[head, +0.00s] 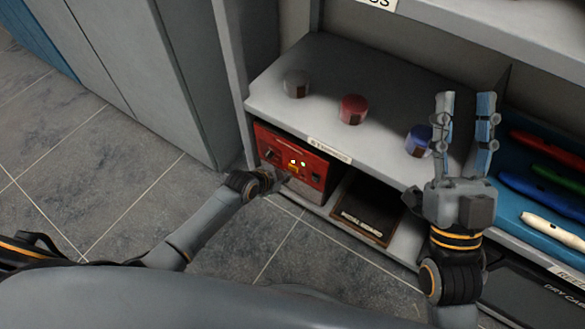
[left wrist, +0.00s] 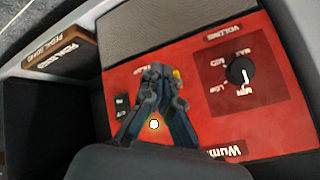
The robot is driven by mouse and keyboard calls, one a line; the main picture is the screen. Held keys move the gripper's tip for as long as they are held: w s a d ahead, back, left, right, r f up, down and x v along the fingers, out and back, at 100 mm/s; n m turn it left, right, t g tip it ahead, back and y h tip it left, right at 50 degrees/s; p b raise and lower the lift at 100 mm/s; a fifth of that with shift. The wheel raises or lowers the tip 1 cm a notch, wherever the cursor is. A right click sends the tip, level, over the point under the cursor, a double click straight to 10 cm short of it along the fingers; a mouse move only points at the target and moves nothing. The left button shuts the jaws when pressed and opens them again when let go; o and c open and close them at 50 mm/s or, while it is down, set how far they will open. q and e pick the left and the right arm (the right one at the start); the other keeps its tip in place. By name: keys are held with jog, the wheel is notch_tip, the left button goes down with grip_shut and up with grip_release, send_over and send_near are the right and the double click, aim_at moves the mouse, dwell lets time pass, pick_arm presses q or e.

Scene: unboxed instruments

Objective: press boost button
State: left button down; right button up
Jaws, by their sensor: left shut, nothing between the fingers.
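A red amplifier (head: 318,172) sits in the lower shelf bay, with small lit spots on its front. My left gripper (head: 272,180) is in front of that front panel; its fingers are hard to make out there. In the left wrist view its shut, empty fingers (left wrist: 157,72) cover the middle of the red panel (left wrist: 195,55). A yellow piece (left wrist: 177,74) shows beside the fingertips, and a glowing white round spot (left wrist: 154,125) shows near the fingers. No boost label is readable. Contact cannot be told. My right gripper (head: 467,100) is open and empty at the right.
A black volume knob (left wrist: 240,71) and a dark switch (left wrist: 122,102) are on the panel. A pedal board box (head: 362,212) stands beside the amplifier. A blue tray (head: 515,205) lies at right.

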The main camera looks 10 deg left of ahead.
pick_arm(q)
jog(key=s+p, duration=0.1)
jog(key=s, duration=0.1)
jog(key=s+a+p, duration=0.2)
jog(key=s, duration=0.1)
jog(key=shift+s, duration=0.3)
pick_arm(e)
jog(key=w+d+f+g+h, duration=0.1)
jog(key=w+f+g+h, duration=0.2)
jog(key=f+g, duration=0.6)
notch_tip(320, 180, down, 6)
jog(key=shift+w+r, duration=0.25)
jog(key=shift+w, duration=0.35)
dwell(1.2)
